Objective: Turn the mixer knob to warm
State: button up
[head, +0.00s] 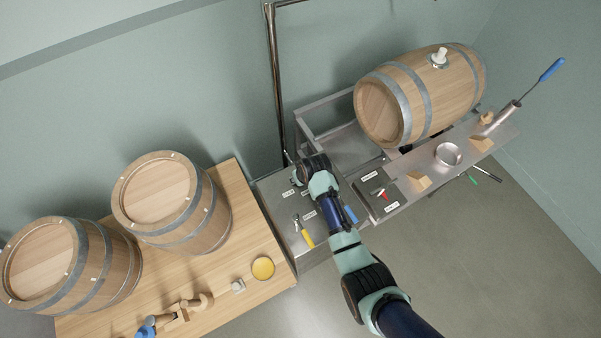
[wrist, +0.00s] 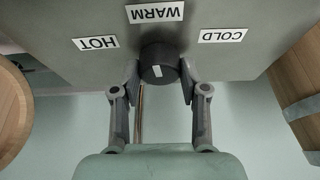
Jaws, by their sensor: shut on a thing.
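The dark round mixer knob (wrist: 160,62) is on a grey steel panel (wrist: 70,65) in the wrist view. A short white mark shows on its face; I cannot tell for sure which label it points to. The WARM label (wrist: 155,13) is above the knob, the HOT label (wrist: 96,43) to its left and the COLD label (wrist: 222,36) to its right, all upside down. My gripper (wrist: 160,77) has one finger on each side of the knob and is shut on it. In the head view, my gripper (head: 308,170) is at the steel bench and hides the knob.
A yellow-handled tool (head: 307,240) and a blue-handled tool (head: 351,214) lie near my arm. Two upright barrels (head: 155,192) stand on a wooden table (head: 215,285) at left. A lying barrel (head: 455,85) is at right. A steel pipe (head: 275,90) rises behind the bench.

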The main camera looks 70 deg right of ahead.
jog(key=shift+m, duration=0.6)
jog(key=o, duration=1.1)
jog(key=shift+o, duration=0.2)
jog(key=v, duration=1.2)
jog(key=shift+a, duration=0.2)
jog(key=shift+w, duration=0.15)
